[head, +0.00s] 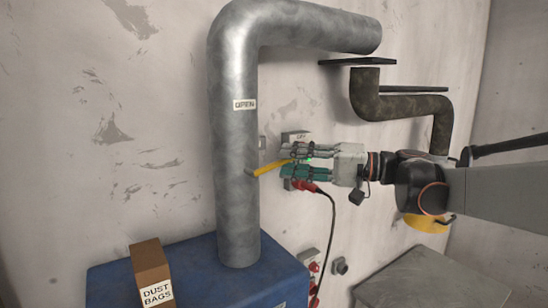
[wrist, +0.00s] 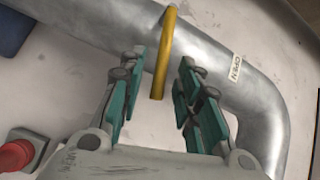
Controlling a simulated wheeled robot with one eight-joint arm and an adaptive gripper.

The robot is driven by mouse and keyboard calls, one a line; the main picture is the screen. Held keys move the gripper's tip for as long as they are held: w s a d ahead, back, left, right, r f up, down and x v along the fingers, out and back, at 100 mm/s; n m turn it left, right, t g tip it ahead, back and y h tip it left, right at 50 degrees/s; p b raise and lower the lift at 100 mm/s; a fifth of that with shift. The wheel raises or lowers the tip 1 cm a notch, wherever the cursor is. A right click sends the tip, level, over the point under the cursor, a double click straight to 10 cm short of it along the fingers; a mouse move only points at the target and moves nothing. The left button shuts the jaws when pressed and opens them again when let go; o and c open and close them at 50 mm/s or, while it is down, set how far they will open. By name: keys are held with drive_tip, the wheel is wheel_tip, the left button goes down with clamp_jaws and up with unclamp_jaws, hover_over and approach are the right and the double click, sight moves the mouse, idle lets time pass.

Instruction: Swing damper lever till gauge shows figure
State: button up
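The yellow damper lever (head: 268,168) sticks out from the grey metal pipe (head: 238,150), tilted up to the right in the head view. A label reading OPEN (head: 244,104) is on the pipe above it. My gripper (head: 285,161) is open at the lever's free end. In the wrist view the lever (wrist: 163,55) lies between the two teal fingers of my gripper (wrist: 161,68), with a gap on each side. The OPEN label (wrist: 236,68) also shows there. I cannot make out a gauge or its figure in either view.
A blue cabinet (head: 200,275) stands under the pipe, with a DUST BAGS box (head: 150,270) on top. A red plug (head: 305,186) with a hanging cable is just below my gripper. A dark bent pipe (head: 400,106) is at upper right, and a grey surface (head: 410,280) at lower right.

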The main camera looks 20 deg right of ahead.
drive_tip(key=shift+x, duration=0.9)
clamp_jaws()
drive_tip(key=shift+a+r+n+g+h+p, duration=0.25)
drive_tip(key=shift+r+n+h+p, duration=0.3)
drive_tip(key=shift+r+p, duration=0.45)
drive_tip(key=shift+s+a+r+n+h+p, duration=0.1)
drive_tip(key=shift+s+a+n+h+p, duration=0.1)
drive_tip(key=shift+n+h+p, duration=0.2)
unclamp_jaws()
drive_tip(key=shift+d, duration=0.1)
